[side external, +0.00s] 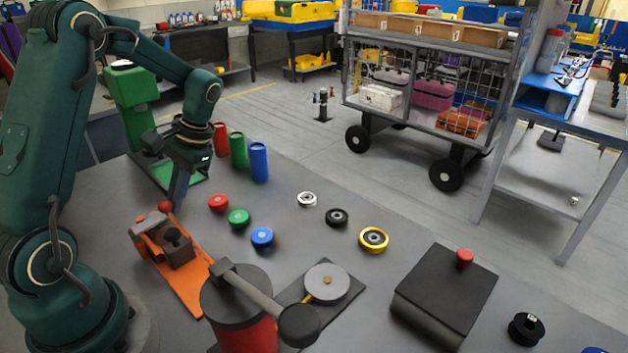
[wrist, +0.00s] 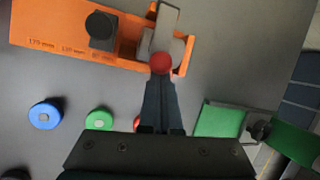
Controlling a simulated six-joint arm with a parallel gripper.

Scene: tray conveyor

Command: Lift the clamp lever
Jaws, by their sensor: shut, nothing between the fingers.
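The clamp lever is a grey arm with a red ball knob (wrist: 162,63) on an orange fixture (wrist: 60,25) with printed millimetre marks. In the side external view the red knob (side external: 165,206) shows at the far end of the orange fixture (side external: 190,291), beside my fingertips. My gripper (side external: 178,207) points down and is shut with nothing in it. In the wrist view the closed fingertips (wrist: 160,82) lie right at the knob and overlap its lower edge. I cannot tell whether they touch it. A dark block (wrist: 100,27) sits on the fixture.
Red (side external: 218,202), green (side external: 238,218) and blue (side external: 262,237) caps lie right of my gripper, with upright red, green and blue cylinders (side external: 259,162) behind. A red drum with a lever (side external: 240,335) stands in front. A green press (side external: 130,95) stands behind my gripper.

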